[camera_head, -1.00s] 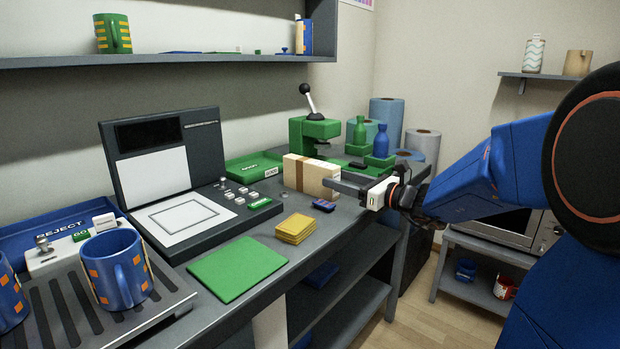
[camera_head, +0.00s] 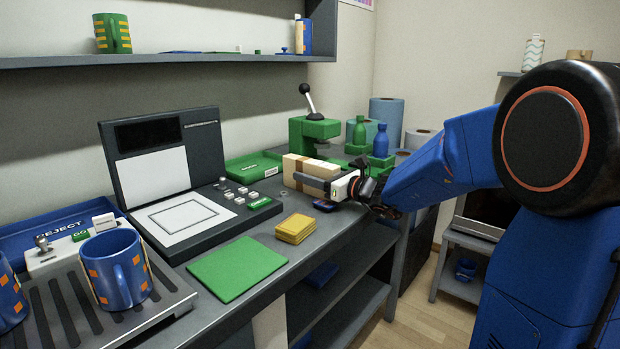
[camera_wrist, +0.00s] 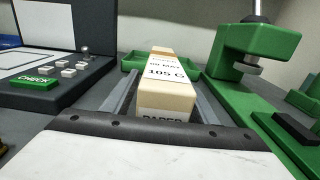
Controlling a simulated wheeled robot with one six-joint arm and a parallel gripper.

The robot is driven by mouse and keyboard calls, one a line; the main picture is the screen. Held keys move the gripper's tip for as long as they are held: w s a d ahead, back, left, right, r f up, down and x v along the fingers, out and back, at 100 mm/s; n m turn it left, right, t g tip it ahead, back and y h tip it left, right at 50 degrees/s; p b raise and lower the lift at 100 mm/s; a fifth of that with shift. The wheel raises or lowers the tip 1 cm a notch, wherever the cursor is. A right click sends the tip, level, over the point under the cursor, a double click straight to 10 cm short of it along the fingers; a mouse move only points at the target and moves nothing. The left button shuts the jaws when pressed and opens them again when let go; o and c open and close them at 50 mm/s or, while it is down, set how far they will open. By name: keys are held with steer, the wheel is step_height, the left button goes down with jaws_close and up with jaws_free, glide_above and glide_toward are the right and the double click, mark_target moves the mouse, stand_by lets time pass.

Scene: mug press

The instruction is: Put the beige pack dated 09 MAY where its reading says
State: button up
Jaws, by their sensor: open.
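The beige pack (camera_head: 304,167) stands on the bench in front of the green tray. In the wrist view the pack (camera_wrist: 166,97) shows a label with a date line that appears to read 09 MAY and the text 105 C. My gripper (camera_head: 308,179) is open, with its fingers on either side of the pack; the wrist view shows the fingers (camera_wrist: 163,103) beside its flanks. I cannot tell whether they touch it. A green press with a black-knobbed lever (camera_head: 314,132) stands behind the pack. The press also shows in the wrist view (camera_wrist: 245,55).
A dark console (camera_head: 170,170) with CHECK button (camera_head: 260,203) is left of the pack. A green tray (camera_head: 250,166) lies behind it. Yellow pads (camera_head: 295,229) and a green mat (camera_head: 237,268) lie in front. A blue REJECT tray (camera_head: 40,236) and blue mug (camera_head: 117,268) are far left.

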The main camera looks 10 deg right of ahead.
mark_target(312, 161)
steer(key=shift+w+a, duration=0.15)
steer(key=shift+w, duration=0.05)
jaws_close()
steer(key=shift+r, duration=0.1)
steer(key=shift+r, duration=0.45)
steer(key=r, duration=0.2)
steer(key=shift+s+d+r, duration=0.2)
steer(key=shift+s+r, duration=0.05)
steer(key=shift+r, duration=0.05)
steer(key=v, duration=1.7)
steer(key=shift+s+d, duration=0.15)
steer(key=shift+s, duration=0.05)
